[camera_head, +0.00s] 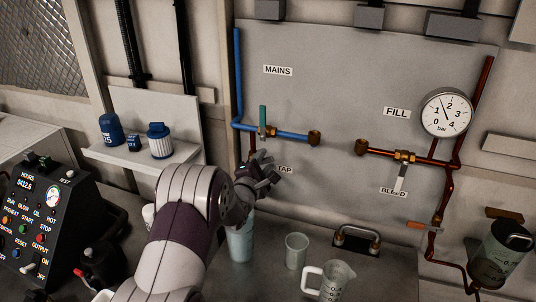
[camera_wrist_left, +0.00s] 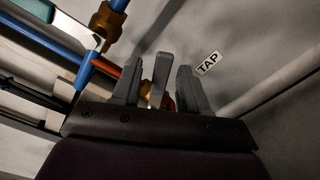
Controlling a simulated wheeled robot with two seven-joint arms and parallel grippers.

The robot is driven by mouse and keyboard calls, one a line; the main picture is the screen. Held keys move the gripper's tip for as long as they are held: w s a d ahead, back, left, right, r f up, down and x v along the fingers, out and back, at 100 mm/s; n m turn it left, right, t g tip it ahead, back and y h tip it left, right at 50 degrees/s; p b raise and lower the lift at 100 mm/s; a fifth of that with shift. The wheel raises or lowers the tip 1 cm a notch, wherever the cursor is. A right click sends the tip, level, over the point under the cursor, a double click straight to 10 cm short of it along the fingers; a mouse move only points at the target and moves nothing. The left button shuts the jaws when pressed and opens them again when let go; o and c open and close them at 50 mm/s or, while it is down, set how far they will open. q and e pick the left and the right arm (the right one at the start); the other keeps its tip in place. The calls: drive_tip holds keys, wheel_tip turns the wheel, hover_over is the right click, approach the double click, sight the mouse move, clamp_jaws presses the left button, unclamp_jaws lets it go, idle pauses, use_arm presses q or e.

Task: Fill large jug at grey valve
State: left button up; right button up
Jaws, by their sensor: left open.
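My left gripper (camera_head: 266,172) is at the tap below the blue pipe, left of the TAP label (camera_head: 285,170). In the left wrist view its two fingers (camera_wrist_left: 160,85) are open, with a grey lever (camera_wrist_left: 157,78) between them and brass behind it. I cannot tell whether the fingers touch the lever. A tall clear vessel (camera_head: 240,243) stands upright below the gripper, partly hidden by my arm. A clear jug with a white handle (camera_head: 336,279) and a smaller clear cup (camera_head: 297,250) stand to its right. Which one is the large jug is unclear.
A green-handled valve (camera_head: 263,118) sits on the blue pipe, by the MAINS label (camera_head: 278,70). A pale-levered valve (camera_head: 401,179) hangs by BLEED, below the gauge (camera_head: 446,112). A control box (camera_head: 40,218) stands left.

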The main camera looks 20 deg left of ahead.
sight(266, 161)
use_arm(q)
drive_tip(key=shift+w+d+r, duration=0.1)
drive_tip(key=shift+w+d, duration=0.05)
drive_tip(key=shift+w, duration=0.5)
drive_tip(key=shift+w+d+r, duration=0.1)
drive_tip(key=shift+w, duration=0.8)
drive_tip(key=shift+w+a+f, duration=0.15)
drive_tip(key=shift+a, duration=0.05)
drive_tip(key=shift+d, duration=0.1)
clamp_jaws()
drive_tip(key=shift+d+f+m+b, duration=0.2)
drive_tip(key=shift+f+m+b, duration=0.7)
drive_tip(key=shift+m+b, duration=0.75)
drive_tip(key=shift+d+f+m+b, duration=0.15)
drive_tip(key=shift+f+m+b, duration=0.7)
drive_tip(key=shift+m+b, duration=0.75)
drive_tip(key=shift+f, duration=0.2)
unclamp_jaws()
drive_tip(key=shift+r, duration=0.1)
